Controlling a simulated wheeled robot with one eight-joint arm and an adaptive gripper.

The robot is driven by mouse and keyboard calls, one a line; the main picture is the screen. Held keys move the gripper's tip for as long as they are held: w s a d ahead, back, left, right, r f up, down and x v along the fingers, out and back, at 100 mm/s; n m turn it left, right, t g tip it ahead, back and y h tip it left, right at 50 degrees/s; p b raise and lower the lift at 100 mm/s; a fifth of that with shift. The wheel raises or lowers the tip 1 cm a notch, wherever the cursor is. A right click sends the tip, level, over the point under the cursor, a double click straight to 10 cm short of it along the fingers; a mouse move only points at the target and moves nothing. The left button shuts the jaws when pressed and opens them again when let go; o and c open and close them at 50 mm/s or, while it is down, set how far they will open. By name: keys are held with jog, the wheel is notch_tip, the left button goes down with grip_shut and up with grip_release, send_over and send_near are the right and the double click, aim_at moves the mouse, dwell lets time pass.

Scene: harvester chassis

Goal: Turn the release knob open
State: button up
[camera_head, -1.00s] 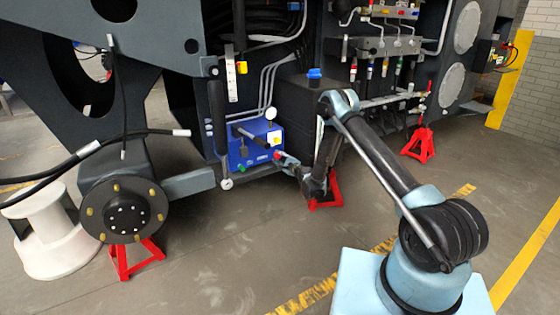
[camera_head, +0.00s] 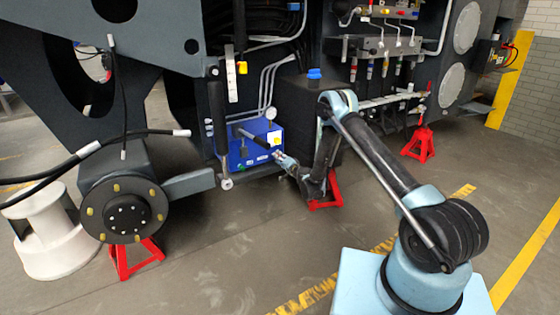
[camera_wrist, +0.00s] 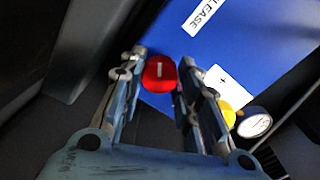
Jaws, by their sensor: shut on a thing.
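The red release knob (camera_wrist: 159,74) shows in the wrist view, round with a short white mark that looks almost upright in the picture. It sits on the blue panel (camera_wrist: 240,45), below a white label of which "LEASE" is readable. My gripper (camera_wrist: 162,66) has its two fingers on either side of the knob and is shut on it. In the head view my gripper (camera_head: 283,158) is at the right front of the blue unit (camera_head: 237,154), low on the chassis. The knob is hard to make out there.
A yellow knob (camera_wrist: 227,112) and a round gauge (camera_wrist: 254,122) sit close to my right finger in the wrist view. A black-handled lever (camera_head: 255,139) sticks out from the blue unit. A red stand (camera_head: 330,192) is near my forearm. The floor in front is clear.

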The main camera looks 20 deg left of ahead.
aim_at(278, 141)
jog(key=n, duration=1.1)
jog(key=shift+s+f, duration=0.1)
dwell(0.4)
jog(key=o, duration=1.1)
jog(key=shift+f, duration=0.1)
jog(key=shift+r, duration=5)
